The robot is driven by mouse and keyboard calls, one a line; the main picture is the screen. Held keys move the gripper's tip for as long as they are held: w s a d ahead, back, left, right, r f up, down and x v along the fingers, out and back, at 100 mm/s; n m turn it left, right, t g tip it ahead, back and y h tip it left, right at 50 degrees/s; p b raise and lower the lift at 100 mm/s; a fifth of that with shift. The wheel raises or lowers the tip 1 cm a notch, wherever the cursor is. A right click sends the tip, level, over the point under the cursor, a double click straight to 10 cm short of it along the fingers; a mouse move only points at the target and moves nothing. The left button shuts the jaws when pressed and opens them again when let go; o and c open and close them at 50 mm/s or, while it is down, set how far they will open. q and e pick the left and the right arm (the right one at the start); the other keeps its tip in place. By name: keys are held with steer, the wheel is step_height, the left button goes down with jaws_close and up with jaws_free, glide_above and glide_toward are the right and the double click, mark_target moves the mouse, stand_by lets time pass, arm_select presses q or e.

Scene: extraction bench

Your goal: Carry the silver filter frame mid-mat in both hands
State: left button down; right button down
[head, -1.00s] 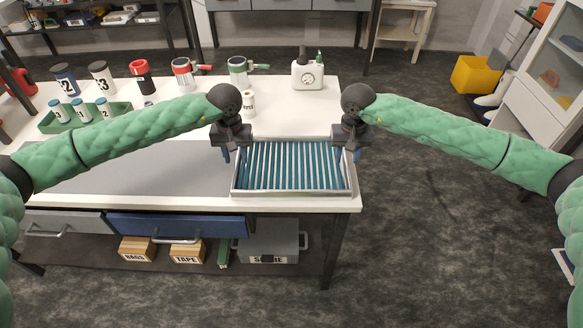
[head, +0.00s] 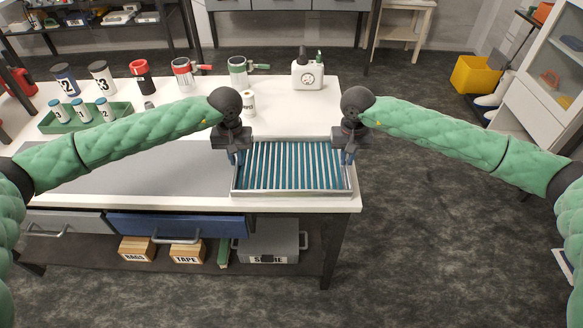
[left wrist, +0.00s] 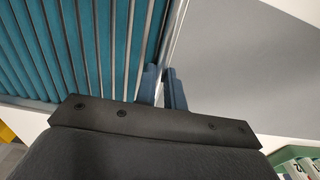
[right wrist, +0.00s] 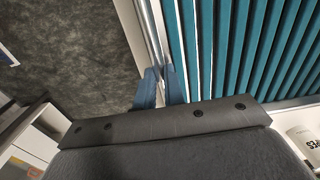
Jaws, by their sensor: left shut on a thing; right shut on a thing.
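The silver filter frame (head: 292,193) with teal pleats and silver slats lies at the right end of the white bench, right of the grey mat (head: 130,168). My left gripper (head: 236,158) is shut on the frame's left side rail, which also shows in the left wrist view (left wrist: 176,38). My right gripper (head: 348,158) is shut on the right side rail, seen between its blue fingers in the right wrist view (right wrist: 152,35). Whether the frame touches the bench top is hard to tell.
A green tray (head: 84,119) with several small bottles stands on the left. A blue drawer (head: 176,226) sits below the front edge. The mat's visible surface is clear.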

arm_select(q)
steer(key=shift+r, duration=0.15)
arm_select(e)
steer(key=shift+r, duration=0.15)
